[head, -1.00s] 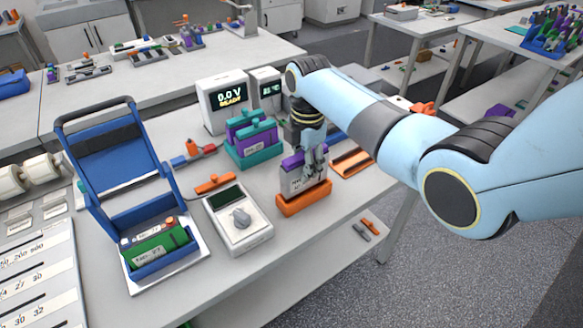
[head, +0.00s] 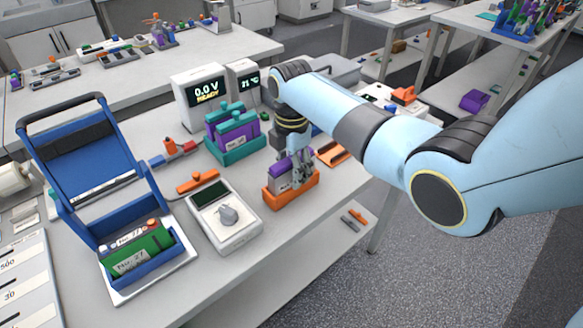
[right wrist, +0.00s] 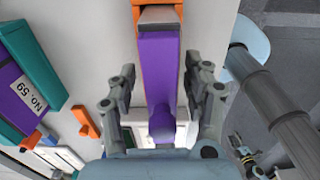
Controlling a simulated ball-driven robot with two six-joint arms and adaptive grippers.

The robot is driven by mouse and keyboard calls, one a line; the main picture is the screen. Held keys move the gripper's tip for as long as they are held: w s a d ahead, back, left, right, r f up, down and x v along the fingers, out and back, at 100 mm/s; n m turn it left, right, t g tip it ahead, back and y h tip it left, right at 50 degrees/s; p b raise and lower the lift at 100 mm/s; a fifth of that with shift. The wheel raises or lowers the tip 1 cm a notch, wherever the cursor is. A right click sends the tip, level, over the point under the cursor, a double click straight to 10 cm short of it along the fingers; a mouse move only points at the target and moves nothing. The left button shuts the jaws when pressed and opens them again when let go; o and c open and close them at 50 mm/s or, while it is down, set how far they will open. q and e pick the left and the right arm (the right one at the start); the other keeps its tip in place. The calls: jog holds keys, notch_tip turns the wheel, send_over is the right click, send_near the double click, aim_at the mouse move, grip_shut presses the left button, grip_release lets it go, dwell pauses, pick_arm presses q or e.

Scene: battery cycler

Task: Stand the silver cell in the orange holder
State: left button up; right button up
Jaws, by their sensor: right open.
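The silver cell (head: 279,182) with a purple top stands upright in the orange holder (head: 290,199) on the bench. Its lower part is hidden by the holder's wall. My right gripper (head: 299,176) points down over the cell. In the right wrist view the gripper (right wrist: 162,98) is open, one finger on each side of the purple top (right wrist: 160,65), with gaps visible between fingers and top. An orange end of the holder (right wrist: 175,14) shows at the top there.
A teal rack (head: 240,151) with purple cells stands behind left, before a display unit (head: 203,98). A white meter (head: 222,214) stands left of the holder, and a blue carrier (head: 160,262) with cells further left. The bench's front edge is close to the holder.

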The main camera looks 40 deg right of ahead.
notch_tip(320, 180, up, 12)
dwell(0.5)
dwell(0.4)
jog(key=s+a+f+m+t, duration=0.1)
jog(key=s+f+m, duration=0.1)
jog(key=s+m, duration=0.4)
jog(key=s+a+f+m+t, duration=0.1)
jog(key=s+f+m, duration=0.15)
jog(key=s, duration=0.55)
jog(key=s+a+r+m+t, duration=0.15)
jog(key=s+r+m, duration=0.35)
jog(key=s+m, duration=0.65)
notch_tip(320, 180, down, 35)
jog(key=s+d+n+g+h+b, duration=0.1)
jog(key=s+d+n+b, duration=0.15)
jog(key=b, duration=0.85)
jog(key=s+f+b, duration=0.3)
jog(key=s+f, duration=0.3)
jog(key=f, duration=0.3)
jog(key=s+d+f+g+b, duration=0.1)
jog(key=s+f+b, duration=0.3)
jog(key=f, duration=0.6)
jog(key=s+f+m+b, duration=0.1)
jog(key=s+f+b, duration=0.2)
jog(key=s+f, duration=0.5)
jog(key=shift+s+d+f+g+b, duration=0.15)
jog(key=shift+s+f+g+b, duration=0.2)
jog(key=shift+f, duration=0.45)
